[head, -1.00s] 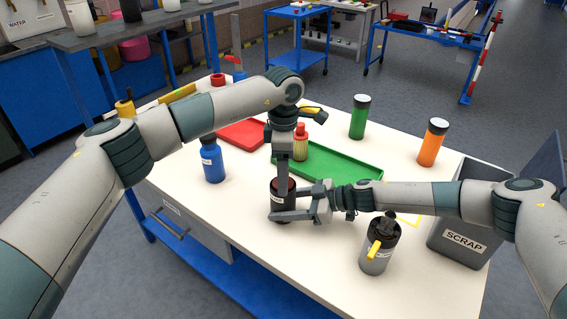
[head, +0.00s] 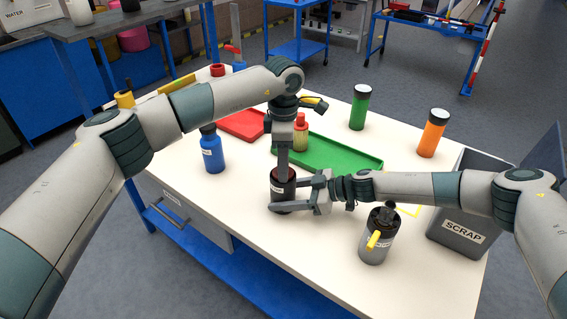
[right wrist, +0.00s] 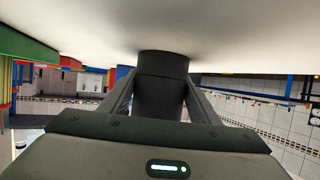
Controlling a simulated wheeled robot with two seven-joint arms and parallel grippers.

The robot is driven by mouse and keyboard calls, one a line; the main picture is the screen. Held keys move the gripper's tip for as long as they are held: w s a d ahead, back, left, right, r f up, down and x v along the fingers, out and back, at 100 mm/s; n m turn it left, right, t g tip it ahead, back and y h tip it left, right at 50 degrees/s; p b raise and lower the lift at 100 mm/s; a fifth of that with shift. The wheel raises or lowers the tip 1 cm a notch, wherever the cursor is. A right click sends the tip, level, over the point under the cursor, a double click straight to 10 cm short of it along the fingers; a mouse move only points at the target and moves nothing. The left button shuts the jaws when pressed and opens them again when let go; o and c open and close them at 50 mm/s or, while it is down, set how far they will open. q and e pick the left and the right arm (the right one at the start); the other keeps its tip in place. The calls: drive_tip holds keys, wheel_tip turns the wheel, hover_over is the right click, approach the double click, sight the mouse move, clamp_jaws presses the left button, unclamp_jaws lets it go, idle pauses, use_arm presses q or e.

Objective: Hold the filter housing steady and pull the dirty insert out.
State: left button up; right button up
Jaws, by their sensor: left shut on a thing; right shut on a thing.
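The filter housing (head: 277,188) is a dark upright cylinder with a white label, standing on the white table. A reddish-brown band shows at its top, likely the dirty insert (head: 291,173); most of it is hidden. My left gripper (head: 283,167) points straight down at the housing's mouth, shut on what appears to be the insert's top. My right gripper (head: 290,195) comes in level from the right, shut around the housing's side. In the right wrist view the dark housing (right wrist: 161,95) sits between the two fingers, against the table surface.
A green tray (head: 345,164) with a red-topped yellow insert (head: 300,131) lies behind. A grey SCRAP bin (head: 458,232) stands right, and a grey canister with a yellow handle (head: 375,248) in front. Blue (head: 212,153), green (head: 359,108) and orange (head: 431,136) bottles stand around.

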use_arm(q)
drive_tip(key=shift+r, duration=0.2)
wheel_tip(320, 180, up, 12)
drive_tip(key=shift+f, duration=0.25)
idle(1.6)
use_arm(e)
drive_tip(key=o, duration=1.3)
drive_tip(key=shift+d, duration=0.1)
drive_tip(key=v, duration=1.2)
